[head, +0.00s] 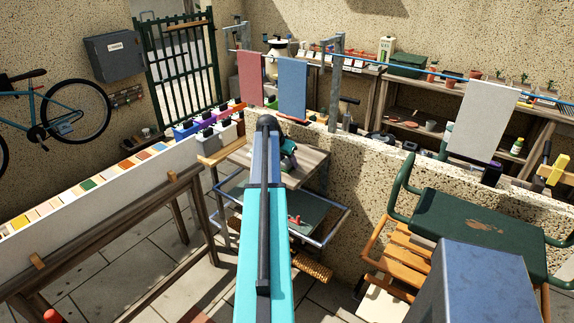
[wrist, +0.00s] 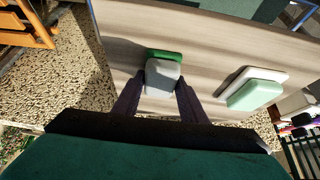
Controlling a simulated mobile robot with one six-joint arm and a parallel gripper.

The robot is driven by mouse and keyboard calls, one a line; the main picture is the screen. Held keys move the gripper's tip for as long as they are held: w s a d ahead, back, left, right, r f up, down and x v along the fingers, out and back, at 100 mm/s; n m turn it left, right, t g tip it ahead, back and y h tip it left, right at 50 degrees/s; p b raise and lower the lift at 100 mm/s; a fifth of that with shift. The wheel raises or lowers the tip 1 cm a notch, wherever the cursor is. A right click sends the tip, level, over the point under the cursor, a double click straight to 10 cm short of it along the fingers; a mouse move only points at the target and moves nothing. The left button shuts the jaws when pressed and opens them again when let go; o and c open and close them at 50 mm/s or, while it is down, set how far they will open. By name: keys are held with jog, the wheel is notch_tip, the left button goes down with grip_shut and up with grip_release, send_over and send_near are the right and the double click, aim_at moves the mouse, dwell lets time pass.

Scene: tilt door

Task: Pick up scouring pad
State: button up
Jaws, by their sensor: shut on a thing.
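In the wrist view the scouring pad (wrist: 163,72), a pale grey block with a green layer along its far side, sits between the two dark fingers of my gripper (wrist: 162,81). The fingers are shut on its sides. It is over the wooden tabletop (wrist: 215,45); I cannot tell whether it still touches the wood. In the head view my arm hides most of the gripper, and a small green and dark patch shows beside it over the tabletop (head: 311,163).
A mint-green block on a white base (wrist: 255,92) lies to the right of the pad on the tabletop. In the head view a speckled low wall (head: 370,160) stands right of the table, and a long board with coloured tiles (head: 100,190) stands to the left.

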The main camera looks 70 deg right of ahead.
jog(key=shift+r, duration=0.1)
jog(key=shift+r+b, duration=0.9)
jog(key=shift+r, duration=0.65)
jog(key=s+a+r+b, duration=0.1)
jog(key=s+a+b, duration=0.1)
jog(key=s+a, duration=0.2)
jog(key=s+a+b, duration=0.2)
jog(key=s+a, duration=0.1)
jog(key=a, duration=0.7)
jog(key=shift+s+r, duration=0.35)
jog(key=shift+s, duration=0.05)
